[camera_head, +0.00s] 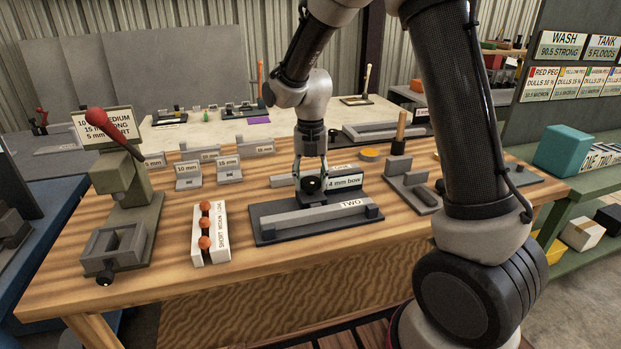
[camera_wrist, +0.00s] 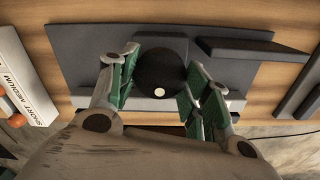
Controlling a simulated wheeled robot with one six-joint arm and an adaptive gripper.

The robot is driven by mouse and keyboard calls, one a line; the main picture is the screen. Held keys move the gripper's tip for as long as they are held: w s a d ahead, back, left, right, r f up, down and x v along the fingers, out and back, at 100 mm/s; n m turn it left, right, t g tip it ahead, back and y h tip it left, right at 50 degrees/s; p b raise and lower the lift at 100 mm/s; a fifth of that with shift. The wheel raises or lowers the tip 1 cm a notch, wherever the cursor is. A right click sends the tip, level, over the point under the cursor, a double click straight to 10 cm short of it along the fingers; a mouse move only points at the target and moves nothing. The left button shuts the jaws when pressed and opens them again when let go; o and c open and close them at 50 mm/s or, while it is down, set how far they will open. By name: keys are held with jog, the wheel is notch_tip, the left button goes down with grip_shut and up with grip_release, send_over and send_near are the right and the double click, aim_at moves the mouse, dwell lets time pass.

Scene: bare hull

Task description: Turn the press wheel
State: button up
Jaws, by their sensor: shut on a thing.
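The press wheel (camera_head: 312,185) is a small black round knob on the press marked TWO. In the wrist view the wheel (camera_wrist: 160,80) is a dark disc with a pale dot, between green-padded fingers. My gripper (camera_head: 310,170) points down over the press and is shut on the wheel; it also shows in the wrist view (camera_wrist: 160,64). The press's dark base plate (camera_head: 262,236) carries a long grey bar (camera_head: 312,211) along its front. My fingers hide part of the wheel's mounting.
A white rack (camera_head: 211,252) with orange-topped pieces lies left of the press. A red-handled lever press (camera_head: 128,190) stands farther left. Gauge blocks (camera_head: 189,175) stand behind, and a grey fixture with a wooden handle (camera_head: 405,180) is right. Bare wood (camera_head: 260,275) lies in front.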

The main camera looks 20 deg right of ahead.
jog(key=shift+m, duration=0.4)
